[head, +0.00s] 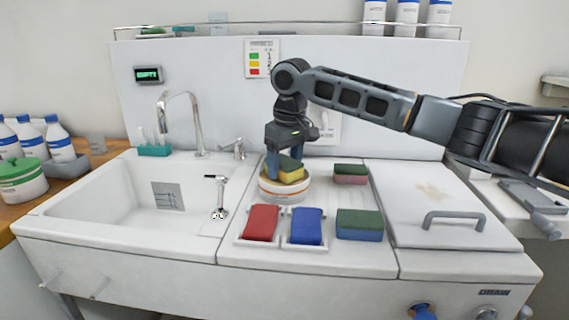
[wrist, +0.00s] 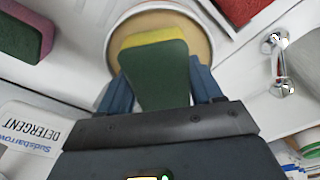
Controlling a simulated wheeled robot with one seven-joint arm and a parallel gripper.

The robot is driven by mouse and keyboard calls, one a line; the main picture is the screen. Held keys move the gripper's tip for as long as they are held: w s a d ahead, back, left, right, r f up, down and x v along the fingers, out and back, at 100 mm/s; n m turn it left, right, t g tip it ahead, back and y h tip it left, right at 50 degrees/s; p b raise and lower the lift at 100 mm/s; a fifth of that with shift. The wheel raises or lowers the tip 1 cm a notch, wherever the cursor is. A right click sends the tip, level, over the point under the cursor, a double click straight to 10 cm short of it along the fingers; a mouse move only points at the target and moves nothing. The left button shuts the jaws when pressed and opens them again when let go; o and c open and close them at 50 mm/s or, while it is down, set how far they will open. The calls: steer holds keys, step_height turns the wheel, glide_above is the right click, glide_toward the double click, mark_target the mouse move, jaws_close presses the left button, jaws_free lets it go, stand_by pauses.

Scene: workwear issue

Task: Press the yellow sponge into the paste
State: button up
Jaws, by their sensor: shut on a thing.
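The yellow sponge (head: 289,171), with a green top layer, is held in my gripper (head: 282,165). In the wrist view the sponge (wrist: 155,72) sits between the two blue fingers of my gripper (wrist: 155,90), green face toward the camera. The tub of paste (head: 284,193) is a round whitish container with an orange band, on the drainboard. The tan paste (wrist: 195,32) shows around the sponge in the wrist view. The sponge is over or inside the tub's mouth; whether it touches the paste I cannot tell.
Red (head: 262,222) and blue (head: 307,226) pads lie in front of the tub. A green-and-blue sponge (head: 359,224) and a green-and-red sponge (head: 350,174) lie to the right. The sink basin (head: 130,204) with its tap (head: 186,122) is on the left. A lid with a grey handle (head: 455,218) is at right.

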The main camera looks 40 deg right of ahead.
mark_target(283, 160)
steer(key=shift+f, duration=0.4)
stand_by(0.3)
steer(key=shift+s+f+p, duration=0.1)
steer(key=shift+f+p, duration=0.25)
steer(key=shift+p, duration=0.05)
stand_by(2.0)
steer(key=shift+r, duration=0.1)
steer(key=shift+r+p, duration=3.45)
steer(key=shift+r, duration=0.2)
